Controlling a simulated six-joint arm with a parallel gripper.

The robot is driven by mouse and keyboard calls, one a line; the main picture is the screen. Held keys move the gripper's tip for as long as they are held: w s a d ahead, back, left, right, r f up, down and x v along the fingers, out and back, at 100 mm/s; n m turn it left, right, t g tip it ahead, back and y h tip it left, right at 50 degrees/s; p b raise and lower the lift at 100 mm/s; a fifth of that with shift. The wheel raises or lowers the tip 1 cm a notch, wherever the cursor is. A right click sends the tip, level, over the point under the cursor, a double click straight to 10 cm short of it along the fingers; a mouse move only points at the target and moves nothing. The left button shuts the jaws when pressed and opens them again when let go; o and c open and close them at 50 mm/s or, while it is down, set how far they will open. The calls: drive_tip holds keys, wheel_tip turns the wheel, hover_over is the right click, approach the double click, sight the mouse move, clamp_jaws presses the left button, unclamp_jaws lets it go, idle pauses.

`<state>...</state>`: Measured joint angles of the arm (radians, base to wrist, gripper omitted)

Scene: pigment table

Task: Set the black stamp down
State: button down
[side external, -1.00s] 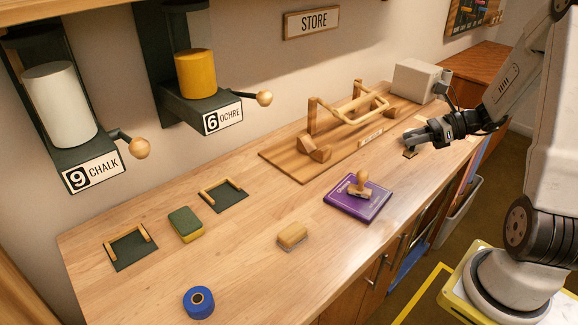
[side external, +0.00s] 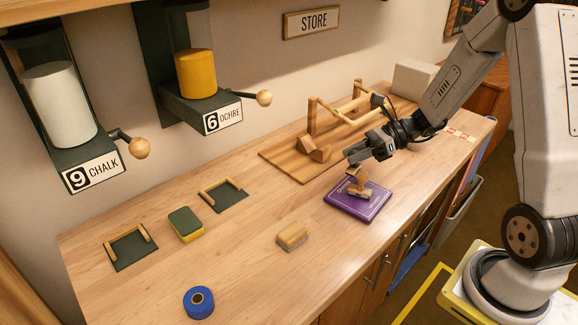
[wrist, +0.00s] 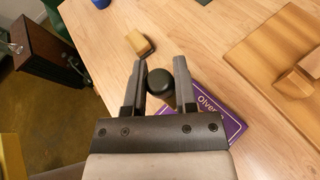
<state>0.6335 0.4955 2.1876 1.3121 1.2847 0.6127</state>
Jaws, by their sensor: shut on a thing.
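My gripper (side external: 352,158) is shut on the black stamp, whose round black knob (wrist: 160,79) shows between the two fingers in the wrist view. In the side view the held stamp is mostly hidden; a small brown part shows just below the fingertips. The gripper is in the air near the far left edge of the purple book (side external: 345,205). A stamp with a wooden handle (side external: 361,188) stands on that book, close to my fingers in the picture. I cannot tell the exact height of the held stamp above the table.
A wooden block (side external: 292,235) lies left of the book. A wooden rack (side external: 290,160) stands behind. Further left are a green-yellow sponge (side external: 186,224), two dark holders with wooden rails (side external: 224,195) and a blue roll (side external: 198,302). The table between block and rack is clear.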

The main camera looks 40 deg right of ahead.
drive_tip(key=s+a+f+n+g, duration=0.1)
drive_tip(key=s+a+n+g, duration=0.2)
drive_tip(key=a, duration=1.2)
drive_tip(key=s+a+f+n+g+y, duration=0.1)
drive_tip(key=s+a+f+n+g, duration=0.1)
drive_tip(key=a, duration=1.3)
drive_tip(key=s+n+g, duration=0.1)
drive_tip(key=g, duration=0.1)
drive_tip(key=shift+f+n+g+y, duration=0.2)
drive_tip(key=shift+n+g+y, duration=0.1)
drive_tip(key=shift+g, duration=0.1)
drive_tip(key=shift+s, duration=0.1)
drive_tip(key=shift+d+f, duration=0.1)
drive_tip(key=shift+f, duration=2.1)
drive_tip(key=shift+f, duration=0.1)
drive_tip(key=shift+f, duration=1.7)
drive_tip(key=shift+f, duration=0.1)
